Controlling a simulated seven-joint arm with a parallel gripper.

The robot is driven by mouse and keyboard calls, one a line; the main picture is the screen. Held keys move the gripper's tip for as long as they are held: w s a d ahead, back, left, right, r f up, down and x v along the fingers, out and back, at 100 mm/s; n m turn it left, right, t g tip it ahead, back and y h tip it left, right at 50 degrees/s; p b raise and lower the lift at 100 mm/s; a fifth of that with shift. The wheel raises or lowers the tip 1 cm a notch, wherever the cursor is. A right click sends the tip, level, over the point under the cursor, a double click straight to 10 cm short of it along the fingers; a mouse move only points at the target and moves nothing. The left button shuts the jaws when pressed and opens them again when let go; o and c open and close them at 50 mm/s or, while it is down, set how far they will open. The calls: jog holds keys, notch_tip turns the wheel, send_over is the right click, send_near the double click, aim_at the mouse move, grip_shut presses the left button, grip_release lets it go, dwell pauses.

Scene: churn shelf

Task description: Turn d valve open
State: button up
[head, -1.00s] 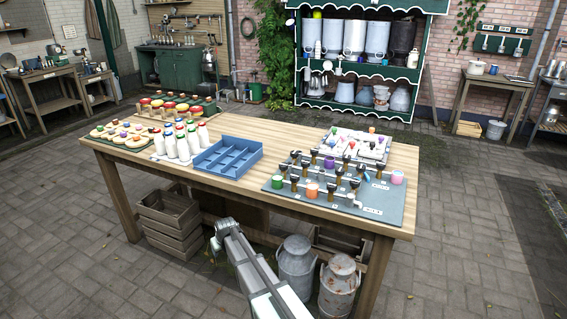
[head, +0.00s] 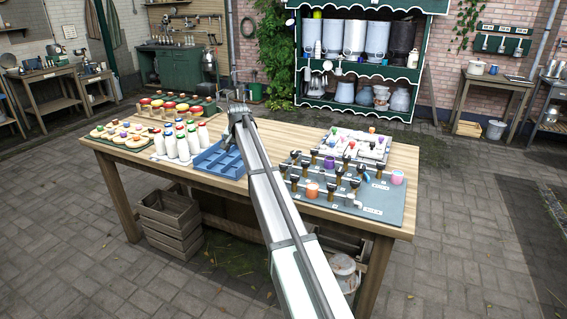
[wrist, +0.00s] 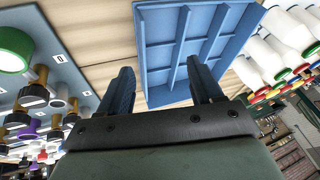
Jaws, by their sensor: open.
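The valve board (head: 385,212) is a grey plate at the right of the wooden table. It carries several valves (head: 339,182) with dark handles and brass stems, small white labels and coloured cups. I cannot read which label marks valve d. In the wrist view the board (wrist: 62,62) is at the left, with some valves (wrist: 36,82) and a green cup (wrist: 14,50). My gripper (head: 237,103) is above the table over the blue tray's side, left of the board. In the wrist view my gripper (wrist: 160,72) is open and empty, its two fingers apart in front of the tray.
The blue divided tray (head: 242,148) is left of the board. White bottles (head: 182,143) with coloured caps stand left of it. A white rack (head: 355,143) with coloured pieces is behind the board. An orange cup (head: 312,190) and a pink cup (head: 397,178) are on the board.

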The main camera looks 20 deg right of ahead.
jog(key=s+d+r+m+g, duration=0.2)
jog(key=d+r+m, duration=0.1)
jog(key=d, duration=0.3)
jog(key=s+d+r+m+g, duration=0.1)
jog(key=s+d+r+m, duration=0.1)
jog(key=d+m, duration=0.25)
notch_tip(320, 180, up, 4)
jog(key=m+g, duration=0.2)
jog(key=m, duration=0.2)
send_over(283, 164)
notch_tip(283, 164, down, 14)
jog(key=shift+s+r, duration=0.1)
jog(key=shift+s, duration=0.05)
jog(key=shift+c, duration=0.5)
jog(key=c, duration=1)
jog(key=shift+o, duration=0.2)
